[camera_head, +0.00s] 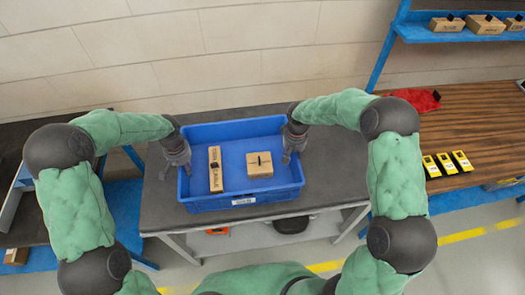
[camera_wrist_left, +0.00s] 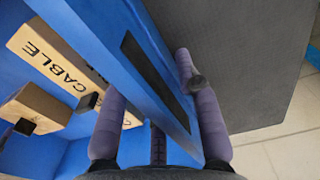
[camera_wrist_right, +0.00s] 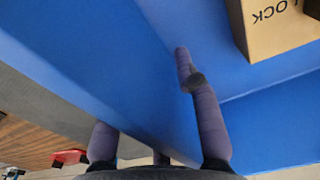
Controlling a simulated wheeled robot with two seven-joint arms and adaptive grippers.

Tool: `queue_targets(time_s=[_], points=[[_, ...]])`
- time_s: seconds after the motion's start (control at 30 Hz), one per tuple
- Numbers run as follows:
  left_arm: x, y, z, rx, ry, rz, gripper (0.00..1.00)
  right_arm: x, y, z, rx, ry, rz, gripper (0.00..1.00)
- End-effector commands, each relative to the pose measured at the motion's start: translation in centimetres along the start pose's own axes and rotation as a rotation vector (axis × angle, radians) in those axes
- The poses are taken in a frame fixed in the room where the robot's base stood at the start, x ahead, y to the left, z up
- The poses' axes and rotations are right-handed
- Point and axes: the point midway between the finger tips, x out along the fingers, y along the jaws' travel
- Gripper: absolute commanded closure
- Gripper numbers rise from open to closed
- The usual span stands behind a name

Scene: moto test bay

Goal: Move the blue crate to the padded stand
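The blue crate (camera_head: 245,203) stands on a dark grey tabletop and holds a long CABLE box (camera_head: 215,170) and a smaller carton (camera_head: 259,165). My left gripper (camera_head: 181,172) is at the crate's left wall. In the left wrist view its spread fingers (camera_wrist_left: 158,110) straddle that wall. My right gripper (camera_head: 291,155) is at the right wall, with fingers (camera_wrist_right: 160,115) on both sides in the right wrist view. Both look open, without a clear grip on the wall. I cannot pick out a padded stand in these views.
The grey table (camera_head: 330,165) has bare room right of the crate. A wooden bench (camera_head: 470,125) at right carries a red cloth (camera_head: 415,99) and yellow items (camera_head: 447,163). A blue shelf (camera_head: 470,32) with cartons stands behind it. A wall closes off the back.

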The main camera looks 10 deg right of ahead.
Motion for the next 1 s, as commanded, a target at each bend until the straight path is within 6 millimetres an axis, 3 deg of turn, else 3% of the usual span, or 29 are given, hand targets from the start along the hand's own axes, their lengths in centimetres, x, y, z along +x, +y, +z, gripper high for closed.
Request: queue_targets(time_s=[0.17, 0.6, 0.87, 1.0], points=[[-1.9, 0.0, -0.1, -0.002, 0.005, 0.0, 0.68, 0.0, 0.0, 0.0, 0.0, 0.0, 0.0, 0.68], [-9.9, 0.0, -0.1, 0.0, 0.003, 0.0, 0.68, 0.0, 0.0, 0.0, 0.0, 0.0, 0.0, 0.68], [-11.8, 0.0, -0.1, 0.0, 0.001, 0.001, 0.68, -0.2, 0.0, 0.0, 0.0, 0.001, 0.0, 0.68], [-11.9, 0.0, -0.1, 0.0, 0.0, 0.001, 0.68, -1.5, 0.0, -0.1, 0.0, 0.004, 0.001, 0.68]])
